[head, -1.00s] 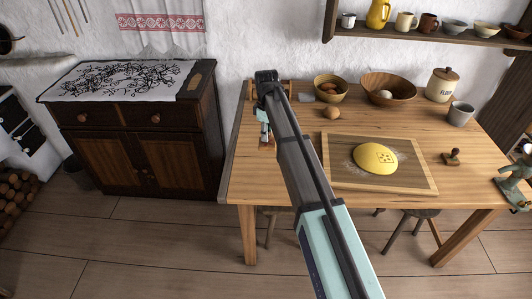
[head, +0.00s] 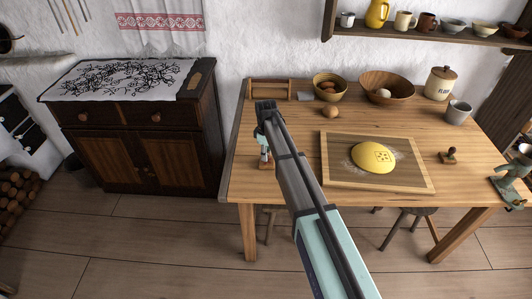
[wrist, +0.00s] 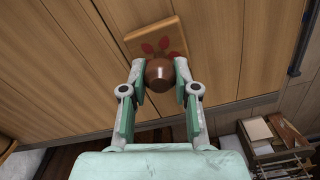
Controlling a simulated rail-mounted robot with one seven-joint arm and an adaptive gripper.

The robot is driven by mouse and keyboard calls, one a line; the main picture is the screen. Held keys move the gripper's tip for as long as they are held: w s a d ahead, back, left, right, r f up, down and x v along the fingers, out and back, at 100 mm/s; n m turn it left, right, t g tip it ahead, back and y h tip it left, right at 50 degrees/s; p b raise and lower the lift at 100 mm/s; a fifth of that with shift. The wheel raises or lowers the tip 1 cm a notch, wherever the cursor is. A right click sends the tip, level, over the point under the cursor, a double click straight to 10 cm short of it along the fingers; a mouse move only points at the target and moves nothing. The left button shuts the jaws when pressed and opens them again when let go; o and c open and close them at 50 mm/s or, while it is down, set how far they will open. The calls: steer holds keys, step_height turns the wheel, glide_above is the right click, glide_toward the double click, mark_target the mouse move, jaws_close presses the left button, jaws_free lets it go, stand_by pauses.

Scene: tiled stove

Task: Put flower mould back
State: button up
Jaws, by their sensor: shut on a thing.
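The flower mould shows in the wrist view as a square wooden block (wrist: 157,38) with red petals around a round brown knob (wrist: 159,75). My gripper (wrist: 159,82) is shut on the knob, with one finger on each side. In the head view my gripper (head: 264,152) is over the left part of the table, near its front edge, partly hidden by my arm. The mould is small there, just under the fingers; whether it touches the table I cannot tell. A wooden rack (head: 270,84) stands at the table's back left corner.
A board (head: 335,178) with yellow dough (head: 372,156) lies to the right of my arm. Another stamp (head: 450,156) stands right of the board. Bowls (head: 387,88), an egg (head: 330,111), a flour jar (head: 441,84) and a cup (head: 458,112) line the back. The left strip of table is mostly clear.

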steer(key=shift+f, duration=0.1)
steer(key=o, duration=1)
step_height(320, 180, up, 12)
steer(key=b, duration=0.3)
